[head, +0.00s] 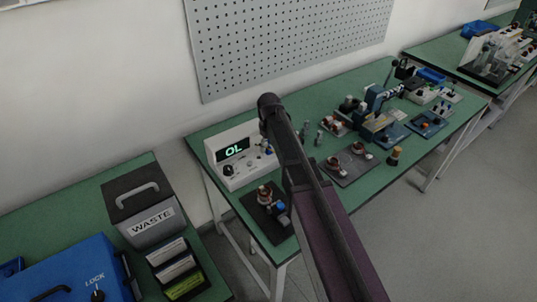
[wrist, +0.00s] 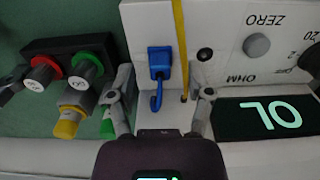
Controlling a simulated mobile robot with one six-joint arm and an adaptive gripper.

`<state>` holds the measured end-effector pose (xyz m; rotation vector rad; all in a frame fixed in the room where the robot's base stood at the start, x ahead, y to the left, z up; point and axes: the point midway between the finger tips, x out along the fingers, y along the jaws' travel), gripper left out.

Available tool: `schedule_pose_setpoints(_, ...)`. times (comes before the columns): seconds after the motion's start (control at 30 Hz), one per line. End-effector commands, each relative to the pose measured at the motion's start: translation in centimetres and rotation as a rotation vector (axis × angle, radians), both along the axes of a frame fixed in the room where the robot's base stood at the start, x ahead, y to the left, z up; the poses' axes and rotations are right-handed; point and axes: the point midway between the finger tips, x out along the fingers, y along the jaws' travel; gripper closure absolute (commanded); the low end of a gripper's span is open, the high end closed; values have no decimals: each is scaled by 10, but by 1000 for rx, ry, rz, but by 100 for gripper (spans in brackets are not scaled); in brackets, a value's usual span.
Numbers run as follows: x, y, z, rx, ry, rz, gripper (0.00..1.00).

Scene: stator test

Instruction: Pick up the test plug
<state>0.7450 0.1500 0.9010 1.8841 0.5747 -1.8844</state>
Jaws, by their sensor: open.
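My gripper (wrist: 163,88) is open in the wrist view, with nothing held between its fingers. A blue hook-shaped piece (wrist: 157,68) on the white meter's face shows between the fingertips. A thin yellow strip or lead (wrist: 180,45) runs down just right of it. No piece is clearly marked as the test plug, and I cannot tell which it is. A grey cylinder with a yellow end (wrist: 67,125) lies left of the left finger. In the head view my arm hides the fingertips.
The white ohm meter (head: 224,172) shows OL and stands at the bench's left end. Red (wrist: 45,68) and green (wrist: 87,66) posts sit left of the gripper. Several fixtures crowd the green bench (head: 330,85). A waste bin (head: 150,228) stands at left.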

Motion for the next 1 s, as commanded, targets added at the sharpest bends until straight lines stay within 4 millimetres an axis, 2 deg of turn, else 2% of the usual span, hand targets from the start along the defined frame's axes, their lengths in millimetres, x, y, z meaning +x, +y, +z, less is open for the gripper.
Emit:
schedule_pose_setpoints(0.03, 0, 0, -6, 0, 0, 0, 34)
schedule_pose_setpoints(0.17, 0, 0, -9, 0, 0, 1, 34)
schedule_pose_setpoints(0.8, 0, 1, -9, 0, 0, 1, 34)
schedule_pose_setpoints(1.0, 0, 1, -9, 0, 0, 2, 94)
